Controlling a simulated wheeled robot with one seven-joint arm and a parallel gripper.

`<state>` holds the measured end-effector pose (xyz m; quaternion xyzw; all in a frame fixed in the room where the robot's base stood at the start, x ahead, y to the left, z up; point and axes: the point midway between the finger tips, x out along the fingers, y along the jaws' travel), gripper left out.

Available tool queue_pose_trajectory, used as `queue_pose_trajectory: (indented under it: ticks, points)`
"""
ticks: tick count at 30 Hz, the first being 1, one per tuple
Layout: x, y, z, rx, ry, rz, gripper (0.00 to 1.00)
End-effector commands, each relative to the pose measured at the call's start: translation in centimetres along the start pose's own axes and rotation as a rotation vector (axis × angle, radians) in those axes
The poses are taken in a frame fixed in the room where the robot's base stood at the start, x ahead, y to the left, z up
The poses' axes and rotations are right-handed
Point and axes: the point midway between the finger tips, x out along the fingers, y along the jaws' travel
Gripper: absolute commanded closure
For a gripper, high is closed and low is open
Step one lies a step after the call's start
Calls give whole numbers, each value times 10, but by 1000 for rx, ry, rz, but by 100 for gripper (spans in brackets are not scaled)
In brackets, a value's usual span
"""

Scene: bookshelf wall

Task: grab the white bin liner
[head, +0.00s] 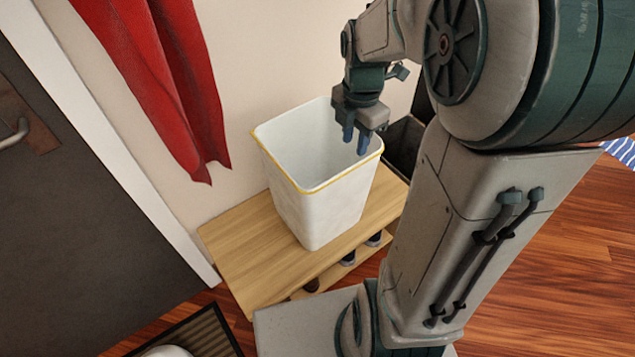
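The white bin liner (319,205) looks like a tall, open-topped white bin shape with a yellow band around its rim. It stands upright on a wooden bench (245,250). My gripper (355,142) hangs over the liner's far right part, fingers pointing down. Its two blue fingertips are apart with a gap between them, and nothing shows held in it. The fingertips appear near or above the rim level; I cannot tell from this view how deep they are or whether they touch the liner.
A red cloth (165,80) hangs on the wall at left. A door (70,220) is further left. A dark box (404,145) stands behind the liner at right. Shoes (347,258) sit on the bench's lower shelf. A mat (200,335) lies at bottom left.

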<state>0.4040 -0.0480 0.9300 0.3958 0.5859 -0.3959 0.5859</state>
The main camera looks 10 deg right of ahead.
Motion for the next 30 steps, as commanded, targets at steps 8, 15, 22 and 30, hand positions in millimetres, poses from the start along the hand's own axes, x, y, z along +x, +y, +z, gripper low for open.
queue_pose_trajectory:
  ticks: [8, 15, 22, 30]
  points:
    - [56, 0, -1, 1, 3, -3, 70]
    - [77, 0, -1, 2, 1, -1, 70]
    - [104, 6, -2, 0, 2, -3, 70]
    - [128, 6, -2, 2, 0, 0, 70]
